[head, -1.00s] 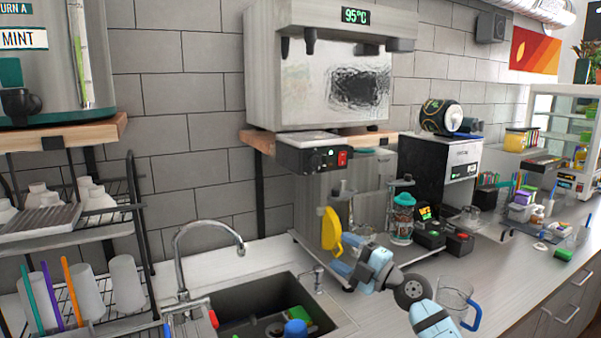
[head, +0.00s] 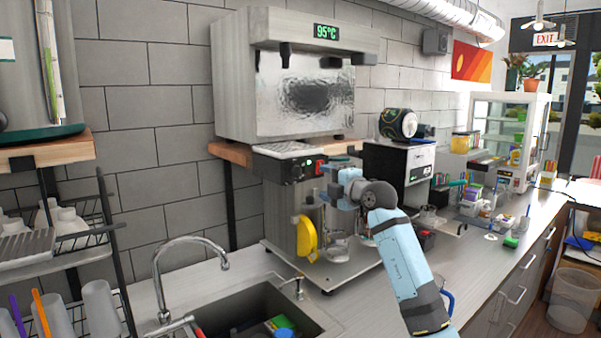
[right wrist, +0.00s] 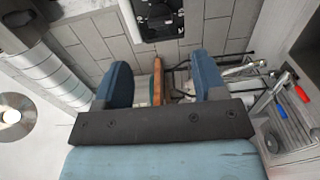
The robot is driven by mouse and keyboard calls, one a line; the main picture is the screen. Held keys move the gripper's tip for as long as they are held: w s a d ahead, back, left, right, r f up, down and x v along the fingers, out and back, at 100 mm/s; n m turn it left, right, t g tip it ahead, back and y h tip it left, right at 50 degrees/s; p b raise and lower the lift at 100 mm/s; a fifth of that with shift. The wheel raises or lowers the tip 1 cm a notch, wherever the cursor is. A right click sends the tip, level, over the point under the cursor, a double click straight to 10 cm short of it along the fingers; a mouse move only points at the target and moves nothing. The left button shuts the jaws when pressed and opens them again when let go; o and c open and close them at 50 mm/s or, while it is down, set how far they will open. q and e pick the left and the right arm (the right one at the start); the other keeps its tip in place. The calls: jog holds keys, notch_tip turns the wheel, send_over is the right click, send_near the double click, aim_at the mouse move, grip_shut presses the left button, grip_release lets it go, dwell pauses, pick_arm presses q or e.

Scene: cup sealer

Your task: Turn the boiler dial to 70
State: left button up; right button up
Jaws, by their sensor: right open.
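The boiler (head: 235,85) is a large metal box on a wooden shelf, and its green display (head: 326,32) reads 95°C. Below it, a black control box (head: 275,166) carries a small dark dial (head: 297,169) and a red switch (head: 320,167). I cannot read the dial's setting. My right gripper (head: 327,187) is open and empty, just right of and slightly below the control box, apart from the dial in the picture. Its spread blue fingers also show in the right wrist view (right wrist: 161,80). My left gripper is not in view.
A yellow-handled item (head: 306,238) hangs below the control box at a metal machine. A black grinder-like machine (head: 398,170) stands to the right. A sink (head: 250,312) with a faucet (head: 190,250) lies in front. A drying rack (head: 75,250) is at left.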

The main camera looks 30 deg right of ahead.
aim_at(300, 173)
jog(key=w, duration=0.3)
jog(key=w+p, duration=0.1)
jog(key=w, duration=0.2)
jog(key=w+a+p, duration=0.1)
jog(key=w, duration=0.2)
jog(key=shift+w+r, duration=0.1)
jog(key=shift+w, duration=0.25)
jog(key=shift+w+p, duration=0.35)
jog(key=shift+w, duration=0.1)
jog(key=c, duration=0.3)
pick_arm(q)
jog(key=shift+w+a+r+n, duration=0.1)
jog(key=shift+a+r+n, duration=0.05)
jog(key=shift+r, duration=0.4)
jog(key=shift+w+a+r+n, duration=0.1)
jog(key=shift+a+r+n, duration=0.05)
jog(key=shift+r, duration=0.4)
pick_arm(e)
jog(key=c, duration=0.6)
